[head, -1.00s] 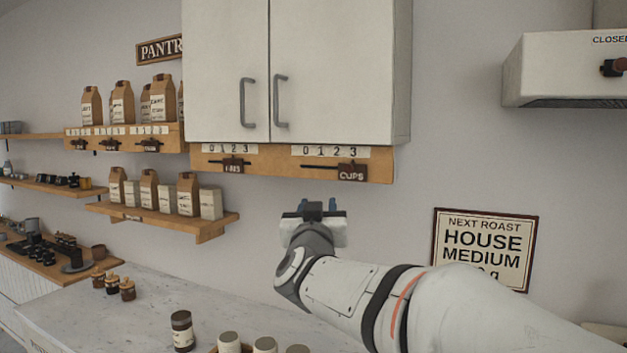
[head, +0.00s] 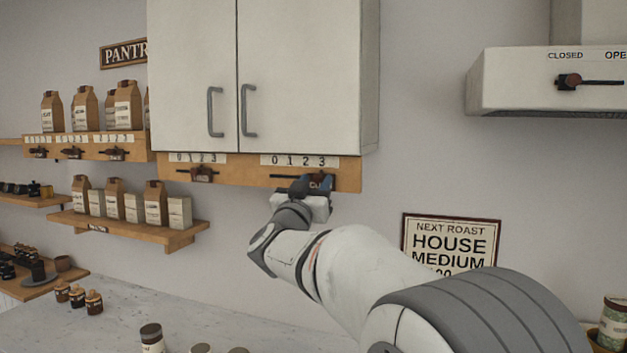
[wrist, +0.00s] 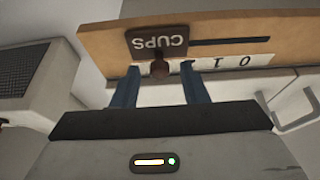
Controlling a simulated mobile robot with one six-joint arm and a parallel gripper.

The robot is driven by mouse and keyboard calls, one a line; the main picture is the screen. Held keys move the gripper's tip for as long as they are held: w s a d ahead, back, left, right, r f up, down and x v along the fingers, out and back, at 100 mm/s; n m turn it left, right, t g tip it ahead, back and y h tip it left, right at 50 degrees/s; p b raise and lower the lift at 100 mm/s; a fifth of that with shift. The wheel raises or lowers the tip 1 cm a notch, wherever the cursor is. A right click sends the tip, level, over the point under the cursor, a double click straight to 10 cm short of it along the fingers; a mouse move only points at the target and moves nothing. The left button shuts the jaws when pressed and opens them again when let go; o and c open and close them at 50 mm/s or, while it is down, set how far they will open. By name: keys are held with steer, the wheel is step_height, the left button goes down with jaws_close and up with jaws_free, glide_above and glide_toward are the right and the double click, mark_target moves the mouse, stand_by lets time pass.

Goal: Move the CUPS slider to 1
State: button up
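The CUPS slider (head: 320,182) is a dark brown block on the wooden rail (head: 349,178) under the white wall cabinet. It sits beneath the 3 of the 0-1-2-3 scale (head: 290,161), at the right end. The wrist view shows the slider's label (wrist: 157,43) upside down, with a round brown knob (wrist: 160,70) below it. My gripper (head: 312,184) is at the slider and partly covers it in the head view. In the wrist view my gripper (wrist: 160,82) is open, with one blue finger on each side of the knob. Gaps show between knob and fingers.
A similar slider (head: 203,174) sits on the same rail to the left. The cabinet (head: 300,80) is directly above. Shelves with bags stand left.

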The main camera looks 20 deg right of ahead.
jaws_close()
stand_by(0.5)
